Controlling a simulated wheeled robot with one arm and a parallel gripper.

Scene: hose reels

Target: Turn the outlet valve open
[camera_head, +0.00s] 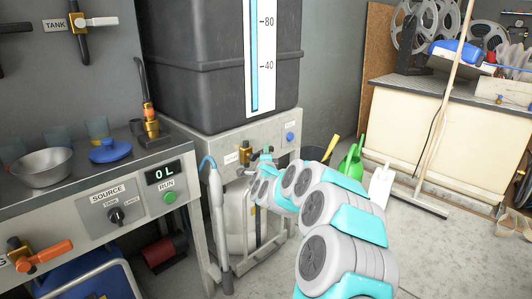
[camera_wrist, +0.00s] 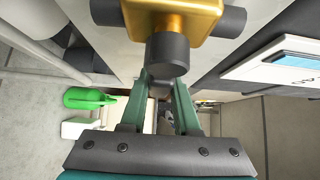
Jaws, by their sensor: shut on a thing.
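The outlet valve (camera_head: 244,153) is a small brass fitting on the light panel under the dark tank. In the wrist view its brass body (camera_wrist: 188,18) fills the top, with dark grey stubs at the sides. A dark grey handle piece (camera_wrist: 168,55) points from it towards me. My gripper (camera_wrist: 165,82) has its two green fingers closed on the end of this handle. In the head view my gripper (camera_head: 264,168) is at the valve, and my arm partly hides the contact. The handle's exact angle is hard to tell.
The dark tank (camera_head: 190,90) with a level gauge (camera_head: 260,60) stands above. A hose wand (camera_head: 215,210) hangs left of the valve. The bench display (camera_head: 163,172) reads 0L.

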